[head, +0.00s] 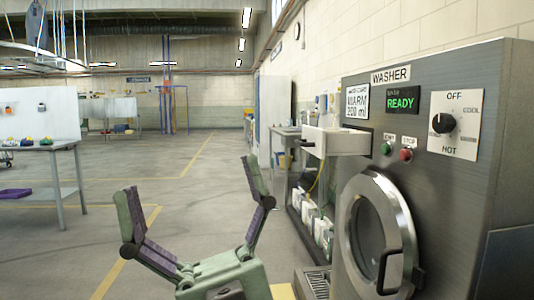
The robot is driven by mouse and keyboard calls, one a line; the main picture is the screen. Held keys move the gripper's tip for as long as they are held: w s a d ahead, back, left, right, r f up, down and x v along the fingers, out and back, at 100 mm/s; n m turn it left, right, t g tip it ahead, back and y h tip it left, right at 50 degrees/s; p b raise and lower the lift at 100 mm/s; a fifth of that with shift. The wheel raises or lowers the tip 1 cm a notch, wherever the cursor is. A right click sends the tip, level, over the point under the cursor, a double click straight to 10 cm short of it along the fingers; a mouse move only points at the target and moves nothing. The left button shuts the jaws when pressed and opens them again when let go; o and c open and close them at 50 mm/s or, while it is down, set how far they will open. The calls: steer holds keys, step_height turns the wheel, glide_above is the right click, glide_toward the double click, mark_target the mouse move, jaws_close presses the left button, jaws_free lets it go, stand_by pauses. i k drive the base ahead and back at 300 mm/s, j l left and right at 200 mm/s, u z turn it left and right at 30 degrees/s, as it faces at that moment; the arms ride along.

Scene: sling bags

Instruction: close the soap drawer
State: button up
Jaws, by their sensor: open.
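The washer (440,200) stands at the right, a grey metal front with a round door (375,240) below its controls. The white soap drawer (337,142) sticks out to the left from the upper left of the washer front, so it stands open. My gripper (191,178) is at the lower middle, fingers spread wide with nothing between them. It is to the left of the drawer, lower in the picture and apart from it. The drawer's inside is mostly hidden.
A dial (443,123), a green button (386,149) and a red button (406,155) are on the washer panel. White containers (312,217) stand low behind the drawer. A table (55,146) is at the left. The floor between is clear.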

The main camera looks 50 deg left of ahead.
mark_target(322, 142)
steer(key=u, duration=1.15)
